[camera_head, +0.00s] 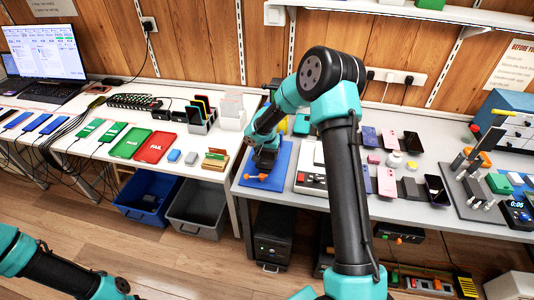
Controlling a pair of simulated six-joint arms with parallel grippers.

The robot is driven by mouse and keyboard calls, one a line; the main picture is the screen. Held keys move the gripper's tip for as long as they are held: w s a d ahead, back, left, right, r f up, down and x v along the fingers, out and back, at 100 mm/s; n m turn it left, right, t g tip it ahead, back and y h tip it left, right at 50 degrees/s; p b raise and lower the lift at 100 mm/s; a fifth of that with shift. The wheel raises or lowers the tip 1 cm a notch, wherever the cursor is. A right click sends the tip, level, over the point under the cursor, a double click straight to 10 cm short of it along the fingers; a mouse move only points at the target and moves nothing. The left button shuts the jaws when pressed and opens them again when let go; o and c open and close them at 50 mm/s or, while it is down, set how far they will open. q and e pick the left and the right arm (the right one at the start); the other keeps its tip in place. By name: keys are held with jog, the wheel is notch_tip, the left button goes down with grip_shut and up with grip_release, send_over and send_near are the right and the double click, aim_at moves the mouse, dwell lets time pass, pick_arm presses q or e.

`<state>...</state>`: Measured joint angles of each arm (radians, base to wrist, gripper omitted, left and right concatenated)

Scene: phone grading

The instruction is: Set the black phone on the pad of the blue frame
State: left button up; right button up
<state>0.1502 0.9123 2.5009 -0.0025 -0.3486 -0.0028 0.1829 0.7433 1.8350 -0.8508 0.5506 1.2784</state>
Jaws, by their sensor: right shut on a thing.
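My right arm reaches over the right-hand table, and its gripper (265,156) points down over a blue board (283,184). The board has an orange piece (257,177) at its near left and looks like the blue frame. The gripper is shut on a small dark thing, mostly hidden by the gripper itself; I cannot tell whether it is the black phone or whether it touches the board. The pad is not clearly visible. A black phone (437,190) lies flat further right on the same table. My left arm shows at the lower left, its gripper outside the view.
Pink phones (387,181), a lilac phone (370,137) and other dark ones lie right of my arm. A grey stand (472,187) and a timer (517,215) are at far right. The left table holds trays (130,142), card racks and a monitor (45,51).

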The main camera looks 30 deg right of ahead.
jog(key=shift+f, duration=0.4)
dwell(1.1)
jog(key=o, duration=1.1)
jog(key=shift+r, duration=0.7)
dwell(0.5)
jog(key=shift+r, duration=3.4)
